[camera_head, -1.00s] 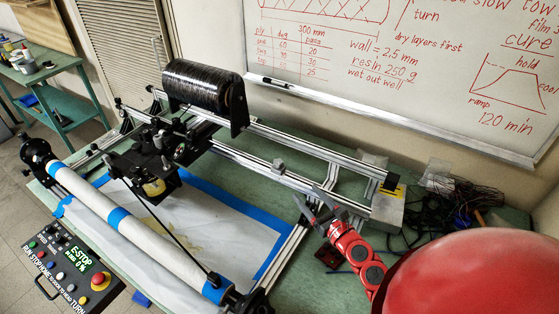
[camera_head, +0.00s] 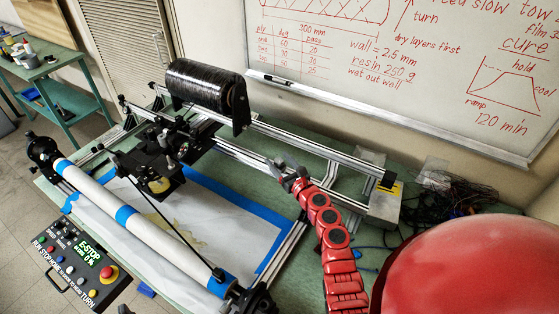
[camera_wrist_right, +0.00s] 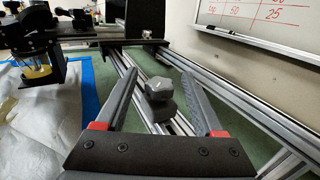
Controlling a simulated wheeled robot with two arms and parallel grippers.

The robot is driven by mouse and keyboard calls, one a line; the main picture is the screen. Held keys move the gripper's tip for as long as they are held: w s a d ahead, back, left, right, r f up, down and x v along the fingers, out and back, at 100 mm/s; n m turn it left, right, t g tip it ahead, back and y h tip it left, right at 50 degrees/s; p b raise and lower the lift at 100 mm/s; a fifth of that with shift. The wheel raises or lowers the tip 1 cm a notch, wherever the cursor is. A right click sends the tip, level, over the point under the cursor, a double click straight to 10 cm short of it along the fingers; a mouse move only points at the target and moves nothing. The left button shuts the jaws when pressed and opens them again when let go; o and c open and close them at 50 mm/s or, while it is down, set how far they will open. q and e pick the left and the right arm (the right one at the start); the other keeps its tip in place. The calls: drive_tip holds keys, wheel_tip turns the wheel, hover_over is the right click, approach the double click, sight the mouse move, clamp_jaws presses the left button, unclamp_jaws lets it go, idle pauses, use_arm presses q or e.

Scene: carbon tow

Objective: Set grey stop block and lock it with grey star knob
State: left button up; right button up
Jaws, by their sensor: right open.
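My right gripper (camera_head: 284,166) reaches over the front rail in the head view, with its fingers around where the stop block sits. The right wrist view shows the fingers (camera_wrist_right: 158,78) open and spread, one on each side of the grey star knob (camera_wrist_right: 159,88). The knob shows as a grey faceted head. The darker grey stop block (camera_wrist_right: 162,109) is below it on the aluminium rail (camera_wrist_right: 134,80). A gap shows between each finger and the knob. In the head view the block is mostly hidden by the gripper. My left gripper is not in view.
The carriage (camera_head: 158,165) and black tow spool (camera_head: 205,88) stand left along the rails. A white mandrel with blue bands (camera_head: 100,195) lies in front. A second rail (camera_head: 310,145) runs behind. Cables (camera_head: 455,185) lie at the right.

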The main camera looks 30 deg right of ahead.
drive_tip(key=shift+c, duration=0.2)
clamp_jaws()
idle(0.4)
